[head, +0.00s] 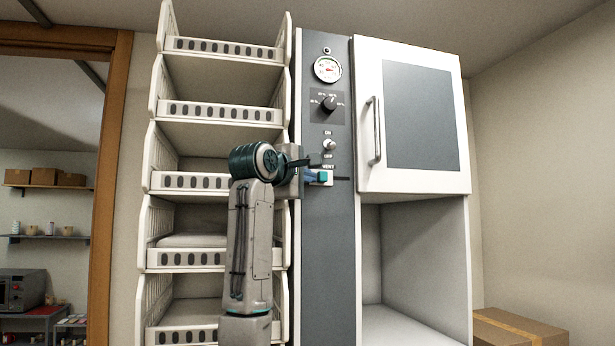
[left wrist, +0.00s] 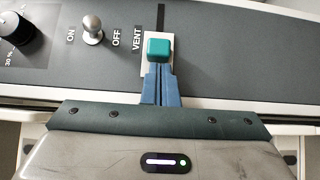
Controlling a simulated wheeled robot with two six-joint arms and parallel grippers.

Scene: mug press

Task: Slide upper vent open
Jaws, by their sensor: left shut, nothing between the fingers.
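The vent slider is a small teal knob (head: 323,177) on a pale plate, beside the VENT label on the dark grey control panel (head: 326,260). It also shows in the left wrist view (left wrist: 159,48), with a dark slot (left wrist: 161,17) running on past it; in the head view this slot lies to the knob's right. My left gripper (head: 311,178) is shut and empty, its blue fingers (left wrist: 158,82) together right at the knob's near side. I cannot tell whether the tips touch it. My right gripper is not in view.
Above the vent are an ON/OFF toggle (head: 329,144), a rotary dial (head: 328,104) and a gauge (head: 327,69). A white cabinet door with a handle (head: 374,130) is to the right, over an open bay (head: 415,250). A rack of white trays (head: 218,110) stands left.

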